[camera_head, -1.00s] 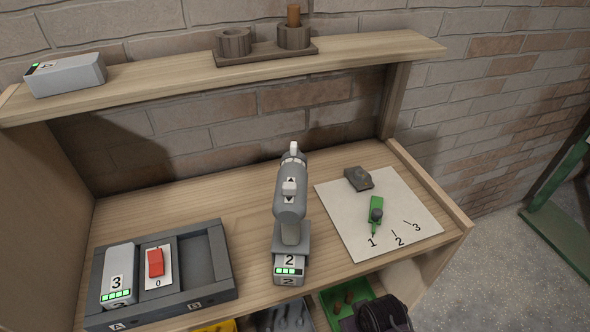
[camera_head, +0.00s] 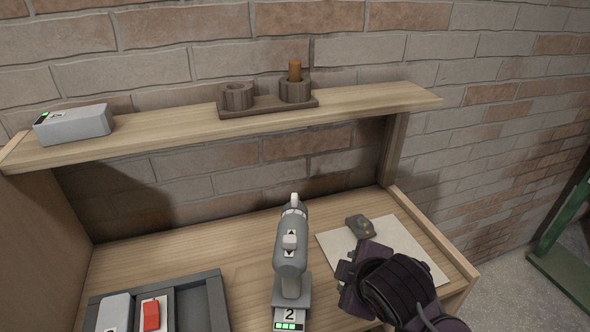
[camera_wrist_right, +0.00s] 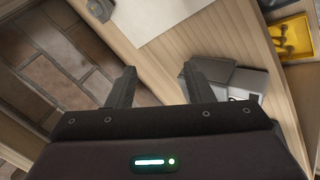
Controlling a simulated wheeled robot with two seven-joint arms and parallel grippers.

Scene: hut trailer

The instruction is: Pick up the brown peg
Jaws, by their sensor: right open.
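The brown peg (camera_head: 295,71) stands upright in the right one of two round dark wooden holders (camera_head: 295,91) on a small base on the upper shelf. Only its top part shows above the holder. My right gripper (camera_head: 347,272) is over the workbench at the right of the grey drill, low and in front of the peg, apart from it. In the right wrist view the two fingers (camera_wrist_right: 156,80) are apart with nothing between them. The peg is not in the right wrist view. My left gripper is not in view.
The empty-looking left holder (camera_head: 237,97) is beside the peg's holder. A grey battery box (camera_head: 75,126) lies on the shelf (camera_head: 170,132) at left. The drill (camera_head: 291,250) stands upright on the bench below. A dark grey block (camera_head: 360,226) lies on white paper (camera_head: 335,240).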

